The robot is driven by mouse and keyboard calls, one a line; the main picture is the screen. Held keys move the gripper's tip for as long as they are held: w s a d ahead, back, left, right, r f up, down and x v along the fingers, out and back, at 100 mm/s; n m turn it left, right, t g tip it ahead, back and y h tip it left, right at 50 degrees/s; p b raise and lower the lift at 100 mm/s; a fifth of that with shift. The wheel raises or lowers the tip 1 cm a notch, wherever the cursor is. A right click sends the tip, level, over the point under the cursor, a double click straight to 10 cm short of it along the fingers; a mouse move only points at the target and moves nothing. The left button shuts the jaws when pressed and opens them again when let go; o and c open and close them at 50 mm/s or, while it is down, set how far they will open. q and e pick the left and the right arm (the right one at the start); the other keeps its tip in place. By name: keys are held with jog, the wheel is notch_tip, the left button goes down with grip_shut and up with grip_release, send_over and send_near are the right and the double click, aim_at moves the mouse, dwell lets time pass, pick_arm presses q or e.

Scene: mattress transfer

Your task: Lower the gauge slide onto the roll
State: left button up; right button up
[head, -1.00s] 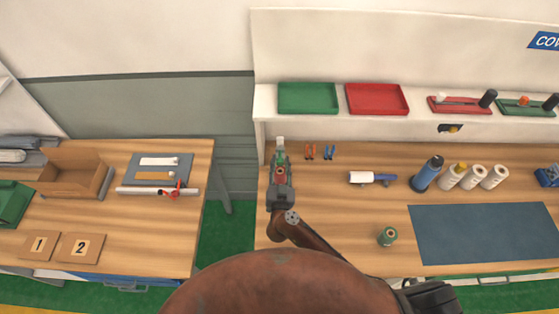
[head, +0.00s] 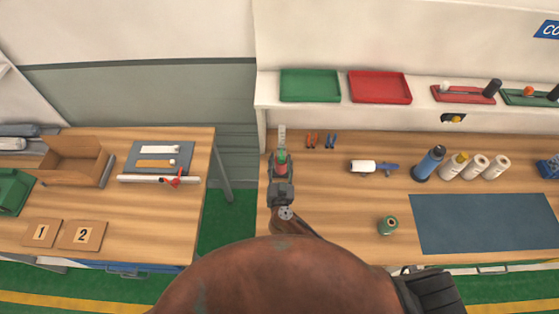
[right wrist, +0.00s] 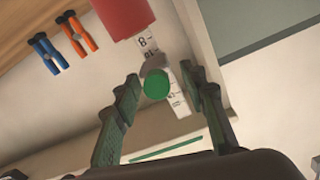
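The gauge has a white ruled scale (right wrist: 148,42), which also shows in the head view (head: 282,135) at the left end of the right-hand bench. A grey slide (right wrist: 153,64) with a round green knob (right wrist: 156,84) sits on the scale. A red cylinder (right wrist: 122,12), possibly the roll, stands close to the scale and is cut off by the picture's top edge. My right gripper (right wrist: 165,76) is open, its fingers on either side of the green knob with gaps showing. In the head view the right gripper (head: 281,160) hides much of the gauge. My left gripper is out of view.
Orange pliers (right wrist: 77,34) and blue pliers (right wrist: 49,53) lie near the gauge. Green (head: 310,85) and red (head: 380,87) trays sit on the shelf above.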

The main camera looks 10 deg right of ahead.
jog(key=shift+s, duration=0.2)
jog(key=s+a, duration=0.2)
jog(key=s, duration=0.9)
jog(key=shift+s+a, duration=0.2)
jog(key=shift+c, duration=0.6)
